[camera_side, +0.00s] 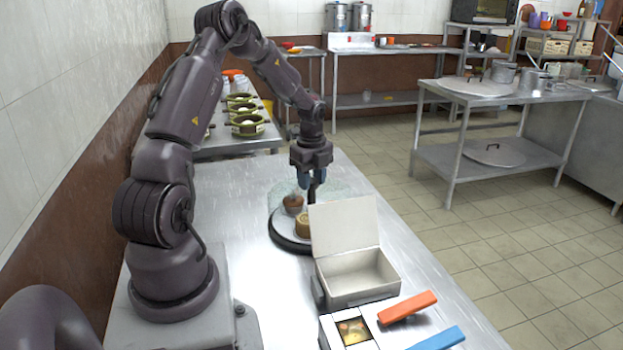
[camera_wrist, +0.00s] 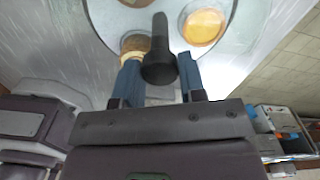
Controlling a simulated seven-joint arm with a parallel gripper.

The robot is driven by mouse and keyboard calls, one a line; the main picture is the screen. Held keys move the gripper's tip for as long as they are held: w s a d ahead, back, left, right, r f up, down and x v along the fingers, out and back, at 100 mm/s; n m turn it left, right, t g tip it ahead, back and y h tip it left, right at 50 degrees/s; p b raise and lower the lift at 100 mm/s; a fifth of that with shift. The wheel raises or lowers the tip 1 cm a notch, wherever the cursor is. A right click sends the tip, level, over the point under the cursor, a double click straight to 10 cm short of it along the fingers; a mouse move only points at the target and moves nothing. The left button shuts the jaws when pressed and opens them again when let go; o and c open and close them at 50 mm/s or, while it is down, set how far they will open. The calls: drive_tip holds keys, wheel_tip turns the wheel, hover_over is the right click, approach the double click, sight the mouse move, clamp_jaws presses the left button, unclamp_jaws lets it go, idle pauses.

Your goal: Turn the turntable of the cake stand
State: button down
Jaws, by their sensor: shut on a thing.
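The cake stand's round turntable (camera_side: 283,236) stands on the metal table, pale on top with a dark rim. A brown cake (camera_side: 292,204) and a tan cake (camera_side: 303,227) sit on it. In the wrist view the pale plate (camera_wrist: 105,45) fills the top, with an orange-topped cake (camera_wrist: 205,27) and a partly hidden one (camera_wrist: 134,44). My gripper (camera_side: 312,182) is over the far right side of the stand, pointing down. Its blue fingers are shut on a dark upright peg (camera_wrist: 159,45). The peg's foot is hidden.
A grey box (camera_side: 358,278) with its lid raised stands close in front of the turntable. Nearer are a white case (camera_side: 345,332), an orange bar (camera_side: 408,307) and a blue bar (camera_side: 440,339). The table (camera_side: 235,215) is clear left of the stand.

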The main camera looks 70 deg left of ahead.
drive_tip(key=shift+r+m, duration=0.1)
drive_tip(key=shift+m, duration=0.4)
idle(0.3)
drive_tip(key=c, duration=0.7)
unclamp_jaws()
wheel_tip(320, 180, up, 13)
